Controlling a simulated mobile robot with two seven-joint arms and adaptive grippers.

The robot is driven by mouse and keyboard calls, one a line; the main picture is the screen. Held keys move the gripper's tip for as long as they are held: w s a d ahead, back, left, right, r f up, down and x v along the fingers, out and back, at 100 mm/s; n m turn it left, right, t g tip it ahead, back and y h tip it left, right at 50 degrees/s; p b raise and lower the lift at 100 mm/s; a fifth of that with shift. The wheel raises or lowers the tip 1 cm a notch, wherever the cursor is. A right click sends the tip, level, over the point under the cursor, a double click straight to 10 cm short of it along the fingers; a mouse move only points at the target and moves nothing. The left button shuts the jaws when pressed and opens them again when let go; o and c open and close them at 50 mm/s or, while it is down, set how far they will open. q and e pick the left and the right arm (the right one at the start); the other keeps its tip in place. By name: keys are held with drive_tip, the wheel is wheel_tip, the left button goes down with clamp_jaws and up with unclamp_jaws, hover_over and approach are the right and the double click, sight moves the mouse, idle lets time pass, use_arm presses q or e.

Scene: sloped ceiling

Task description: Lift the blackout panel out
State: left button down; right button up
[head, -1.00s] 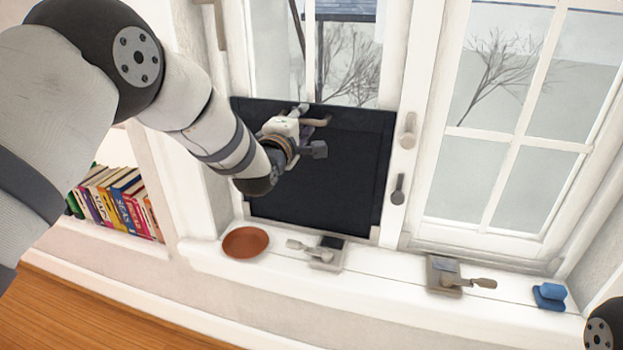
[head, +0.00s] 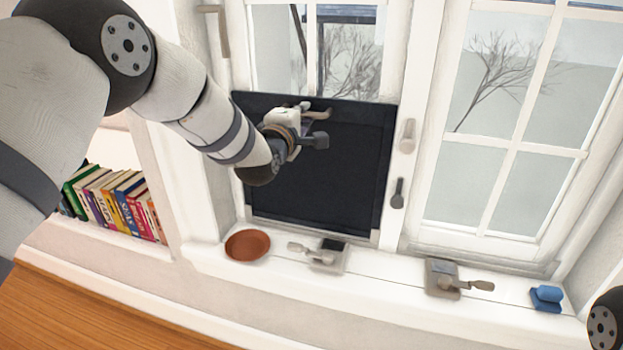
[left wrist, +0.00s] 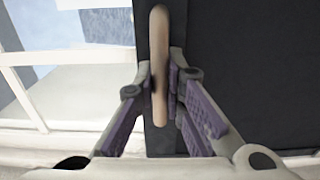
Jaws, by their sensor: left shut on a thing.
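The blackout panel (head: 340,175) is a dark, near-black board that covers the lower part of the left window. Its bottom edge is close to the sill. My left gripper (head: 312,118) is at the panel's upper part, shut on its tan handle. In the left wrist view the handle (left wrist: 159,70) runs between the fingers (left wrist: 162,90), with the dark panel (left wrist: 250,75) behind it. My arm hides a bit of the panel's left side. My right gripper is not in view; only a dark joint of my right arm shows at the lower right edge.
Window handles (head: 397,193) are on the middle frame. Books (head: 115,200) fill a niche at left.

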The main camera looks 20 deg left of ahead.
use_arm(q)
drive_tip(key=shift+r+p, duration=0.9)
drive_tip(key=shift+r, duration=2.35)
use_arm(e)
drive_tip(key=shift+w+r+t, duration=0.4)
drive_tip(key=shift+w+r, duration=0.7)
use_arm(q)
drive_tip(key=s+r+p, duration=0.2)
drive_tip(key=s, duration=1)
drive_tip(key=shift+a+p, duration=0.15)
drive_tip(key=shift+p, duration=0.2)
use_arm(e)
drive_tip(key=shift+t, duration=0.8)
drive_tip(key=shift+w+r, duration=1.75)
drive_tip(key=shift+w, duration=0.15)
